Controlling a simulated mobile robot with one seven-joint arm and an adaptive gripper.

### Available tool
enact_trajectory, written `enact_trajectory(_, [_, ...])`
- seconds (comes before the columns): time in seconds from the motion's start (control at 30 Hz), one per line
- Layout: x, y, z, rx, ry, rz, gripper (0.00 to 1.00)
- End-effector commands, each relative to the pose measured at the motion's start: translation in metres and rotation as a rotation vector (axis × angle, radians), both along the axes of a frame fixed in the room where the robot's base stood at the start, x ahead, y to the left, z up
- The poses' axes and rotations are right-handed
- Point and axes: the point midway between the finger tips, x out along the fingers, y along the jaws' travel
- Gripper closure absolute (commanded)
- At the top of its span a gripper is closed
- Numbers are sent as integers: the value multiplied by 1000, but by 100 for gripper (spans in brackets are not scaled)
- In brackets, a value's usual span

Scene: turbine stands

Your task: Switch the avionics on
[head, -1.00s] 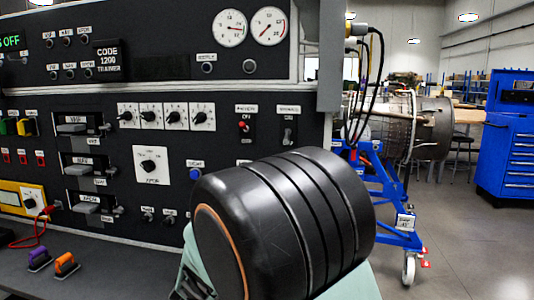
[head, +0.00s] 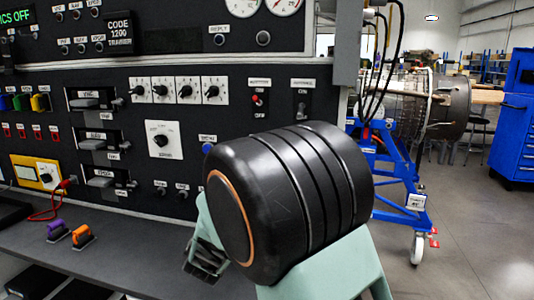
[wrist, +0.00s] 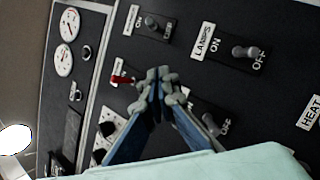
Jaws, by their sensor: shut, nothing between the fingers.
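The black panel carries two toggles side by side. One is a red-lever switch (head: 258,100); to its right is a grey toggle (head: 302,104) whose label is too blurred to read but may be AVIONICS. The green display (head: 16,17) at top left reads "...ICS OFF". In the wrist view the panel is turned sideways; the red lever (wrist: 121,79) is just left of my fingertips, and the grey toggle (wrist: 152,23) is above them, apart. My gripper (wrist: 160,76) is shut and empty in front of the panel. In the head view my arm hides its fingertips.
A LAMPS toggle (wrist: 245,52) is right of the fingertips in the wrist view, with another toggle (wrist: 210,122) below. Rotary knobs (head: 186,90) sit left of the red switch. A blue engine stand (head: 385,170) stands right of the panel.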

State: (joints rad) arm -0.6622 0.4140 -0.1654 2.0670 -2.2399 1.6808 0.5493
Motion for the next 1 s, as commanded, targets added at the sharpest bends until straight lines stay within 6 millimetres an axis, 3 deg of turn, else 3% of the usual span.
enact_trajectory(0.3, [48,-34,36,1,-3,-4,100])
enact_trajectory(0.6, [30,-55,52,0,-1,-1,100])
enact_trajectory(1.0, [28,-58,54,-1,0,-1,100])
